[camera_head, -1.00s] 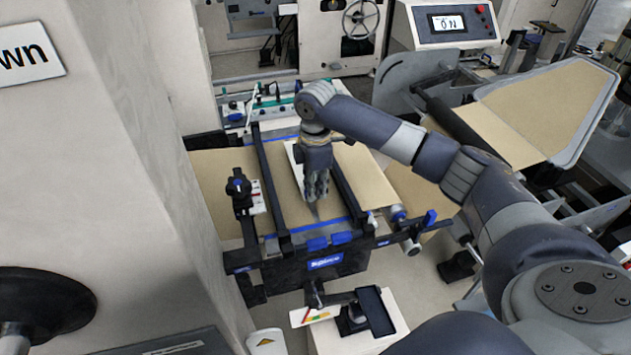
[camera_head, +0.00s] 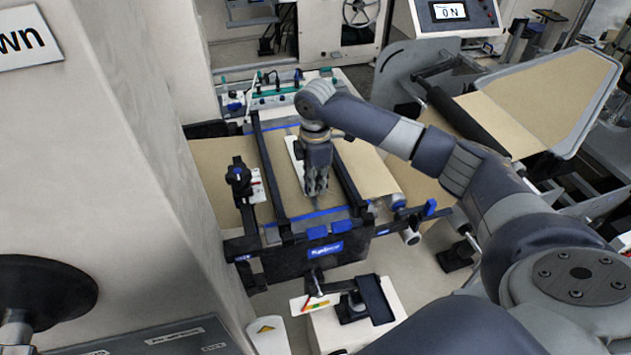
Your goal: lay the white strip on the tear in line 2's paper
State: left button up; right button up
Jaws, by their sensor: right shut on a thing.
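My right gripper (camera_head: 316,190) points down over the brown paper (camera_head: 283,190), between the two dark bars of the splice table. It is shut on the white strip (camera_head: 294,153), which shows as a pale edge along the gripper's left side. The gripper and wrist hide most of the strip. I cannot tell whether the strip touches the paper. No tear can be made out; the gripper covers part of the paper between the bars. My left gripper is not in view.
A dark bar (camera_head: 268,180) and another bar (camera_head: 346,175) flank the gripper. A black front panel with a blue label (camera_head: 325,249) stands before the table. A small stand with a black tray (camera_head: 374,299) is below. A tall beige cabinet (camera_head: 120,180) fills the left.

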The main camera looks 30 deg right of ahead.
jog(key=shift+f, duration=0.2)
dwell(0.7)
jog(key=o, duration=0.8)
notch_tip(320, 180, up, 12)
jog(key=shift+f, duration=0.1)
